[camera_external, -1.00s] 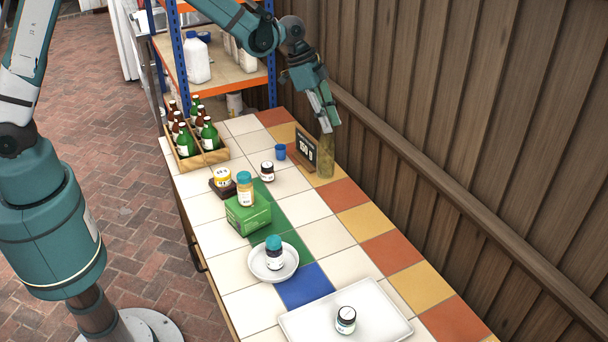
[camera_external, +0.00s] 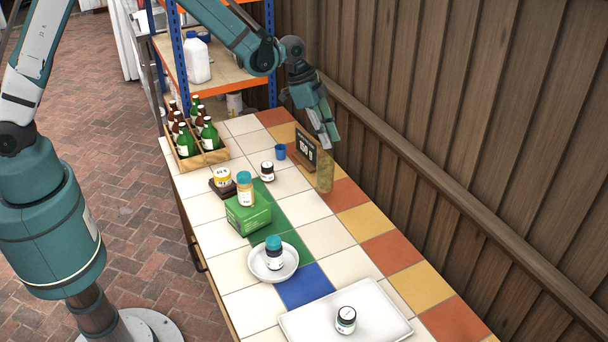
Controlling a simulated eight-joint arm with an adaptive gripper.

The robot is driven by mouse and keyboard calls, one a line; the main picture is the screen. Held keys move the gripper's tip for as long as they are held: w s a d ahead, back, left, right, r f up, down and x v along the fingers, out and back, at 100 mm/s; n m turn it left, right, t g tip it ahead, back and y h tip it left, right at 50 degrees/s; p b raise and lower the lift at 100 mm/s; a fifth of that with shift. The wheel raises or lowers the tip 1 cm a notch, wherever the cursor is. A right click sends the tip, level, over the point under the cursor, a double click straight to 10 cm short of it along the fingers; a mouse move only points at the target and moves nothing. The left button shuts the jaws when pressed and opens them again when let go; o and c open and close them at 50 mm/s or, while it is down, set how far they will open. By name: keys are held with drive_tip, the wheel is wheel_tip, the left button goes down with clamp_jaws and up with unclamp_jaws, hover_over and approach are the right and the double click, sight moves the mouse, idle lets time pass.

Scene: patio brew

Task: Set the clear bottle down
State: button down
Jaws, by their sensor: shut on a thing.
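The clear bottle (camera_external: 325,174) is see-through with a yellowish tint. It is upright at the wall side of the tiled table, just right of a small black sign. My gripper (camera_external: 327,140) points down at the bottle's top and is shut on it. The fingers hide the bottle's neck. I cannot tell whether the bottle's base touches the tiles.
The black sign (camera_external: 305,150) on its wooden stand is close left of the bottle. A blue cup (camera_external: 280,151) and a dark jar (camera_external: 267,171) stand further left. A bottle crate (camera_external: 215,157) is at the far left. Coloured tiles (camera_external: 362,220) toward the front are clear.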

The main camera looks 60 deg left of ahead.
drive_tip(key=shift+f, duration=1.8)
drive_tip(key=c, duration=2.2)
unclamp_jaws()
drive_tip(key=shift+c, duration=0.2)
drive_tip(key=v, duration=1.2)
drive_tip(key=shift+r, duration=0.25)
